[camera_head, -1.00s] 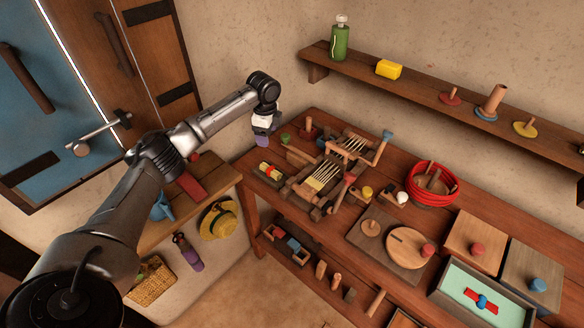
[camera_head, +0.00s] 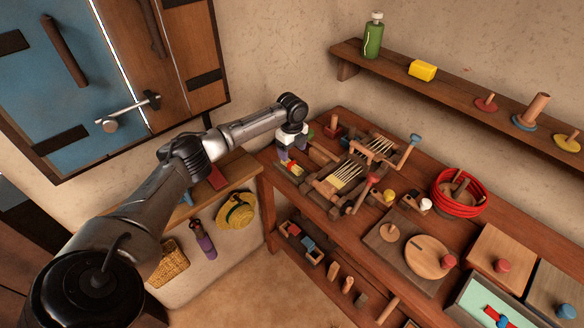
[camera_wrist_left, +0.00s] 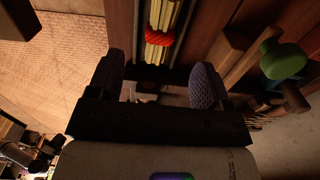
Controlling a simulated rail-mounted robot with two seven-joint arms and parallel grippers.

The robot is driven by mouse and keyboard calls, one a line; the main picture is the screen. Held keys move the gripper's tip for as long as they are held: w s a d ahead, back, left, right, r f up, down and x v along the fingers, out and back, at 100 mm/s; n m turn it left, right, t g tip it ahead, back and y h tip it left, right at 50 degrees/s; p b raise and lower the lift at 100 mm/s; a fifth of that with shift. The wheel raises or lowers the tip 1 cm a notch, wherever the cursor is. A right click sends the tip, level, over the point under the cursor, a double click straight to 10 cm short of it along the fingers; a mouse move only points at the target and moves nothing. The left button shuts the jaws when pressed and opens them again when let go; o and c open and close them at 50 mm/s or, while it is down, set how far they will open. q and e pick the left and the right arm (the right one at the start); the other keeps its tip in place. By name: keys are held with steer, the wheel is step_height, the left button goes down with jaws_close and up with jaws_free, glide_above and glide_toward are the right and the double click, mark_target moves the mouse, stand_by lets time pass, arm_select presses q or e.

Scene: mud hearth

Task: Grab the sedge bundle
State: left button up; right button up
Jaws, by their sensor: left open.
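The sedge bundle (camera_head: 294,169), pale yellow stalks with a red tie, lies near the left end of the wooden workbench (camera_head: 335,232). My left gripper (camera_head: 292,153) is just over it and partly hides it. In the left wrist view the bundle (camera_wrist_left: 163,22) lies ahead of the gap between the two open fingers (camera_wrist_left: 157,82), with its red band across the stalks. The fingers stand apart on either side of its line and nothing is held. My right gripper is not in view.
Wooden frames with pale stalks (camera_head: 348,176) stand close right of the bundle. A green knob (camera_wrist_left: 283,60) is close to the right finger in the wrist view. A red coil basket (camera_head: 459,201) sits farther right. A wall shelf (camera_head: 450,90) runs above the bench.

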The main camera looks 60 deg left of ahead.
mark_target(292, 162)
arm_select(q)
steer(key=shift+f+b, duration=0.9)
steer(key=shift+f, duration=1.9)
steer(key=shift+c, duration=0.3)
steer(key=c, duration=1)
steer(key=shift+o, duration=0.2)
steer(key=shift+r, duration=0.1)
